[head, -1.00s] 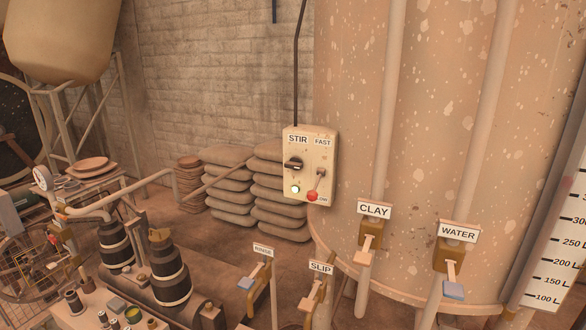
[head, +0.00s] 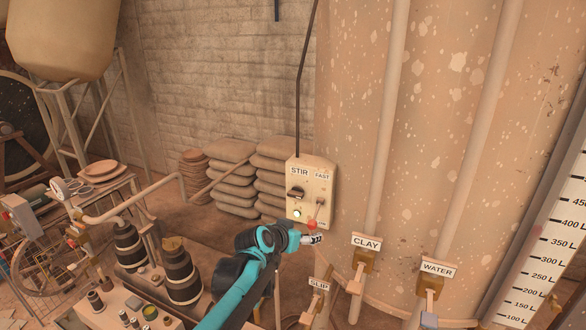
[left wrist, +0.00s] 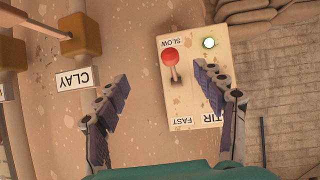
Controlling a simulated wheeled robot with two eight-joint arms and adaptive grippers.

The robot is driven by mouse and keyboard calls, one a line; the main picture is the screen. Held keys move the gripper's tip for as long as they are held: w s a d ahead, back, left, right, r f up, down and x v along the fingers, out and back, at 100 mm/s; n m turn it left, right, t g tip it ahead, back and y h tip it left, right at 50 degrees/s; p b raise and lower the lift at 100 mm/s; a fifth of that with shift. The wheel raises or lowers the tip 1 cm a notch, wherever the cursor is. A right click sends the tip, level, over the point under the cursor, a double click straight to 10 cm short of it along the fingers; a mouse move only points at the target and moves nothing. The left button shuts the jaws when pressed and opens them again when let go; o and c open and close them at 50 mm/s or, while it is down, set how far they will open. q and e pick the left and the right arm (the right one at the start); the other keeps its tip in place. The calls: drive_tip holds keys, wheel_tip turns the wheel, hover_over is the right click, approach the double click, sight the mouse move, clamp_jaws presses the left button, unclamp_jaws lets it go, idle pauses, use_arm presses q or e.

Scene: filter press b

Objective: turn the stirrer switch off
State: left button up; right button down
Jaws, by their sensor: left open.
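The cream control box (head: 328,178) hangs on the tank, with STIR and FAST labels. Its black stirrer switch (head: 296,193) sits under STIR, above a lit lamp (head: 297,213). A red-knobbed lever (head: 313,224) is at the lower right. My left gripper (head: 313,239) is just below the box in the head view. In the left wrist view its open fingers (left wrist: 163,78) spread before the box (left wrist: 190,115), which appears upside down. The right finger covers part of STIR; the stirrer switch is hidden there.
The CLAY valve (head: 360,265) and WATER valve (head: 432,288) are on pipes to the right, with the SLIP valve (head: 312,300) below. Stacked sacks (head: 235,175) lie left of the box. A black cable (head: 303,80) runs up from the box.

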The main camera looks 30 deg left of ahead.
use_arm(q)
drive_tip(key=t+y+p, duration=0.1)
drive_tip(key=t+p, duration=0.1)
drive_tip(key=p, duration=0.2)
approach(295, 193)
drive_tip(key=shift+n, duration=0.3)
drive_tip(key=x, duration=0.7)
drive_tip(key=shift+w+p, duration=0.15)
drive_tip(key=shift+p, duration=0.15)
drive_tip(key=shift+w+f, duration=0.25)
drive_tip(key=shift+w, duration=0.15)
use_arm(e)
wheel_tip(295, 193, up, 7)
use_arm(q)
drive_tip(key=shift+c, duration=0.3)
use_arm(e)
drive_tip(key=shift+f, duration=0.15)
use_arm(q)
drive_tip(key=c, duration=1.1)
